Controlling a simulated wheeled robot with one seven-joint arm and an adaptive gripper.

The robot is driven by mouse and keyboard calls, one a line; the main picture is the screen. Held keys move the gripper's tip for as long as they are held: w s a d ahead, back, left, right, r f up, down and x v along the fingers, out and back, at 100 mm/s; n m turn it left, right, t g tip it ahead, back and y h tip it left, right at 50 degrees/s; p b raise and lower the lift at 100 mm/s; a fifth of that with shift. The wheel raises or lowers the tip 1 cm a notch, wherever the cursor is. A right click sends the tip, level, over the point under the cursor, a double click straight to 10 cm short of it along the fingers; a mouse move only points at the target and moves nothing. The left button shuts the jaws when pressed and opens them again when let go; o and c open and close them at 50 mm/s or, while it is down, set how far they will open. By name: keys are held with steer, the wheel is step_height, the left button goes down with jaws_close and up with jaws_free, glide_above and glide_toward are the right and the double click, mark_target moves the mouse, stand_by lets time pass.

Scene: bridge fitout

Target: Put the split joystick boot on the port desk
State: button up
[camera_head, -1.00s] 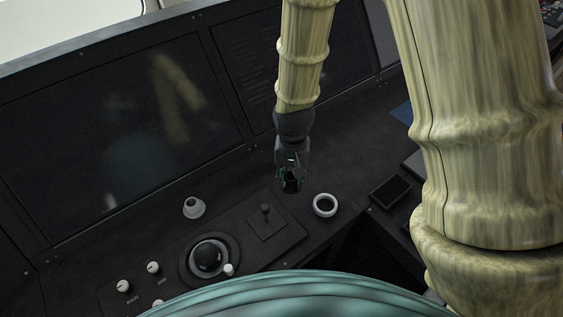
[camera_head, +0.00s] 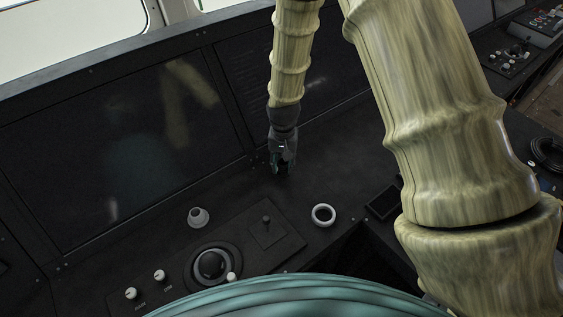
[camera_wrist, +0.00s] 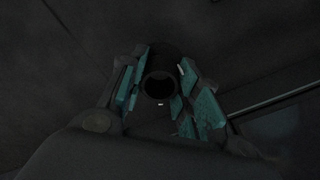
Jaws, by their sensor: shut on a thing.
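My gripper (camera_head: 280,165) is over the dark desk top between the screens and the joystick panel. In the wrist view my gripper (camera_wrist: 160,92) has its teal pads on both sides of a small black, hollow, round piece (camera_wrist: 159,84), shut on it. This piece looks like the joystick boot; a split in it cannot be made out. In the head view it is dark and mostly hidden by the fingers. I cannot tell whether it touches the desk (camera_head: 330,150).
A joystick (camera_head: 266,222) stands on a raised panel, with a trackball (camera_head: 211,264) beside it. A pale flared collar (camera_head: 198,217) and a white ring (camera_head: 323,214) sit on the desk. A dark tray (camera_head: 383,203) is at the right. Screens (camera_head: 120,140) rise behind.

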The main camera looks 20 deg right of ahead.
steer(key=shift+w+p, duration=0.3)
steer(key=shift+w, duration=0.6)
steer(key=shift+w+f+p, duration=0.1)
steer(key=shift+f+p, duration=0.85)
steer(key=shift+f, duration=0.9)
steer(key=shift+f, duration=0.1)
steer(key=o, duration=1.2)
steer(key=shift+c, duration=0.2)
steer(key=shift+r+b, duration=2.25)
steer(key=shift+r, duration=3.85)
